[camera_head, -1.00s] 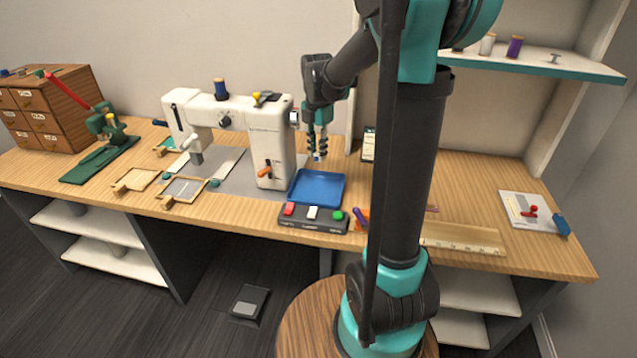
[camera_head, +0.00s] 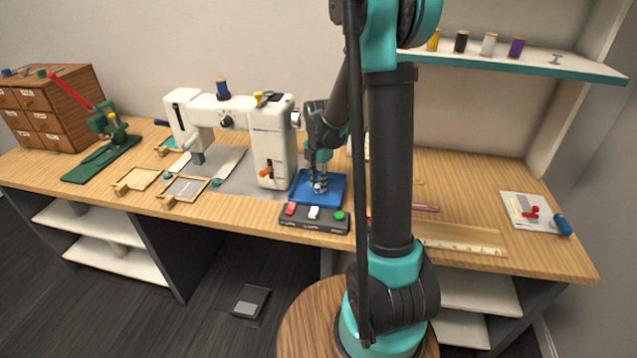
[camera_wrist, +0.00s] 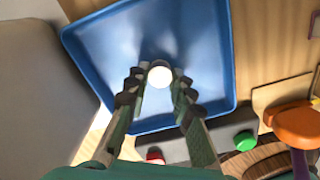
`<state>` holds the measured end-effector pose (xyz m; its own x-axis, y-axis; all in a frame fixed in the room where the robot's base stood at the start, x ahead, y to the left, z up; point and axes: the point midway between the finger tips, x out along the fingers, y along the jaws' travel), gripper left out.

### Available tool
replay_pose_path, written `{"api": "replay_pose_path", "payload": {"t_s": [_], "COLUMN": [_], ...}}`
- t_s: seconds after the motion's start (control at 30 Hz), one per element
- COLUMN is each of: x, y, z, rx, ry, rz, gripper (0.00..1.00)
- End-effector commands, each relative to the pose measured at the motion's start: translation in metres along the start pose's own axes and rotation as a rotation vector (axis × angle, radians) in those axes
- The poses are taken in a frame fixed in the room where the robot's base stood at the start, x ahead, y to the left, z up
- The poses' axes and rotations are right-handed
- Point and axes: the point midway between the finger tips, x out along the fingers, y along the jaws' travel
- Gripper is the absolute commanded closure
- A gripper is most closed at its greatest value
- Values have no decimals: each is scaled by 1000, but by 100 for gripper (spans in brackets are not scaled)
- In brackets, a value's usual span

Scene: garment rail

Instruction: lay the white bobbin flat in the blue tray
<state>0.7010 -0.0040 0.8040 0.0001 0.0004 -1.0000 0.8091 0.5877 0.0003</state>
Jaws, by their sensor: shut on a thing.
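The blue tray (camera_head: 336,199) lies on the table to the right of the sewing machine's base. In the wrist view the tray (camera_wrist: 100,60) fills the upper middle. My gripper (camera_head: 320,186) points down over the tray. In the wrist view my gripper (camera_wrist: 158,84) is closed in on the white bobbin (camera_wrist: 159,76), whose round pale face shows between the fingertips. The bobbin is over the tray floor; I cannot tell whether it touches it. In the head view the fingers mostly hide the bobbin.
The white sewing machine (camera_head: 272,148) stands close on the tray's left. A button panel (camera_head: 314,219) with red, white and green buttons lies in front of the tray. A wooden ruler (camera_head: 462,239) lies to the right. A shelf (camera_head: 560,66) holds several spools.

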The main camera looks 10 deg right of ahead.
Motion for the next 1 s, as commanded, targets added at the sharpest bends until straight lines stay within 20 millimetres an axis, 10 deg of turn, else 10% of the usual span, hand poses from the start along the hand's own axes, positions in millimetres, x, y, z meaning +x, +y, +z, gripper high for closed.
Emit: {"api": "replay_pose_path", "payload": {"t_s": [0.23, 0.4, 1.0], "x": [3, 2, -33], "y": [0, 0, 0], "z": [0, 0, 0], "rx": [0, 0, 0], "ry": [0, 0, 0], "rz": [0, 0, 0], "gripper": [89, 57, 57]}}
